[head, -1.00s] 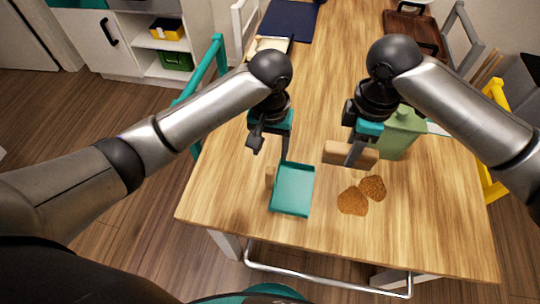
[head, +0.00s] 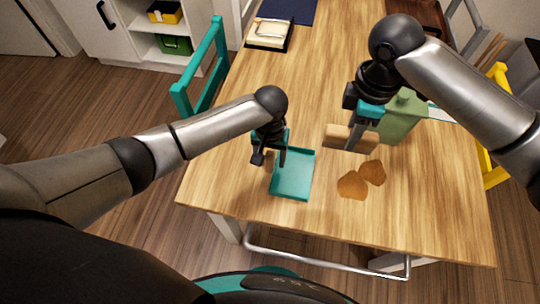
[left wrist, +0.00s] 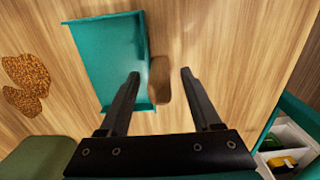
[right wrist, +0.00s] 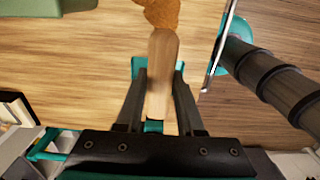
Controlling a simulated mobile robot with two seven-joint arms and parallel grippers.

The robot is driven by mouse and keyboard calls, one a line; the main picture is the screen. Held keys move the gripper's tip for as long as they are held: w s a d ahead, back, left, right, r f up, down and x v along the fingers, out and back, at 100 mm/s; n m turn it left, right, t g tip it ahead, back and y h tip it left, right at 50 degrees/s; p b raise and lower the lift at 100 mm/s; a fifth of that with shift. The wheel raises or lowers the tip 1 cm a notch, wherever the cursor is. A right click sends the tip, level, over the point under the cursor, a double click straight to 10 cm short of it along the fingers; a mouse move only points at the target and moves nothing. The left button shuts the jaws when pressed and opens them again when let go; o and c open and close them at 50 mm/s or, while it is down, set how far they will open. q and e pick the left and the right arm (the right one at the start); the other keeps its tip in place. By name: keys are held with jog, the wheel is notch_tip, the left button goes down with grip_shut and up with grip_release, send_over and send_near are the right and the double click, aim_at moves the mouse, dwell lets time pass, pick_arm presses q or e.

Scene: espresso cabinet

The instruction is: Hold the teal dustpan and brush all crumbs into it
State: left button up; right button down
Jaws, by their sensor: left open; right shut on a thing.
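The teal dustpan (head: 294,176) lies on the wooden table near its front edge. Its short wooden handle (left wrist: 160,80) is between the fingers of my left gripper (left wrist: 160,73), which is open. That gripper (head: 270,158) is at the dustpan's left side in the head view. My right gripper (head: 354,143) is shut on the wooden brush (head: 338,137) and holds it behind the crumbs. The brush handle shows in the right wrist view (right wrist: 162,85). Two brown patches of crumbs (head: 352,185) lie right of the dustpan and show in the left wrist view (left wrist: 25,72).
A green container (head: 402,118) stands beside my right gripper. A teal chair (head: 207,75) is at the left table side and a yellow chair (head: 492,170) at the right. A tray with pale items (head: 268,34) lies farther back. The table's front strip is clear.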

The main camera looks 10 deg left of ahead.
pick_arm(q)
grip_shut()
dwell(0.4)
